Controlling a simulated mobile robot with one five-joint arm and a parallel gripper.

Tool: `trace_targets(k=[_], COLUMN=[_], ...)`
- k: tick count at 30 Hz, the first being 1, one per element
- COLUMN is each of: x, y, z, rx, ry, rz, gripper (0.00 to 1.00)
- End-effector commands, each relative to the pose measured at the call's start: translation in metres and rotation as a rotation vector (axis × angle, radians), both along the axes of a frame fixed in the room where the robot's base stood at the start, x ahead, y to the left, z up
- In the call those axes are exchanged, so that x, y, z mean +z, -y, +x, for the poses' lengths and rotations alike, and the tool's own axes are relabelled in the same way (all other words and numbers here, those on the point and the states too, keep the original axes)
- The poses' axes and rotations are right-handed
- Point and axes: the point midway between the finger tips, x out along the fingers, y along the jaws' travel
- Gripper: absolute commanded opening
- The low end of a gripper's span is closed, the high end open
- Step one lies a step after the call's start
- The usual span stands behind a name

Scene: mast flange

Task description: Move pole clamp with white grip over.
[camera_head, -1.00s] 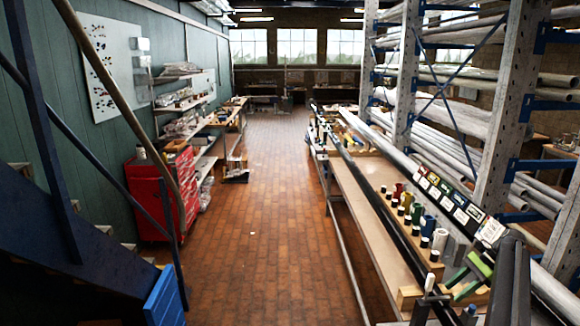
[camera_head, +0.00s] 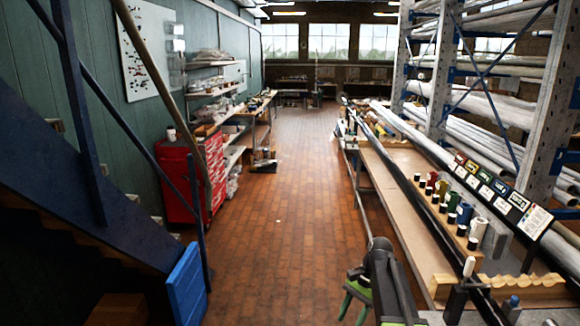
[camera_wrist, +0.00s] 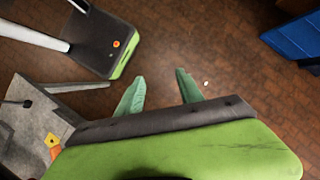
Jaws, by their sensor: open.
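The pole clamp with the white grip (camera_head: 468,267) is in the lower right of the head view. Its white grip stands up from a dark body at the long dark pole (camera_head: 409,190). How the body meets the pole is too small to tell. My gripper (camera_head: 352,308) is to the left of the clamp, apart from it, at the aisle side of the bench. In the wrist view its two green fingers (camera_wrist: 159,87) are spread and empty, with only brick floor between them. The clamp is not recognisable in the wrist view.
A blue-topped piece (camera_head: 514,302) stands right of the clamp, near a notched wooden block (camera_head: 520,287). Several bottles and spools line the bench (camera_head: 390,208). Pipe racks rise at right. A blue stair panel (camera_head: 187,285) and red cabinet (camera_head: 185,178) are left. The aisle floor (camera_head: 290,190) is clear.

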Motion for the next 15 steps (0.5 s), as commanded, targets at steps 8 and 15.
trace_targets(k=[8,15], x=[-0.046,-0.046], y=[-0.034,-0.018], z=[-0.107,-0.098], rx=[0.527,0.803], ry=[0.258,0.368], rz=[-0.172,-0.226], gripper=[0.44,0.44])
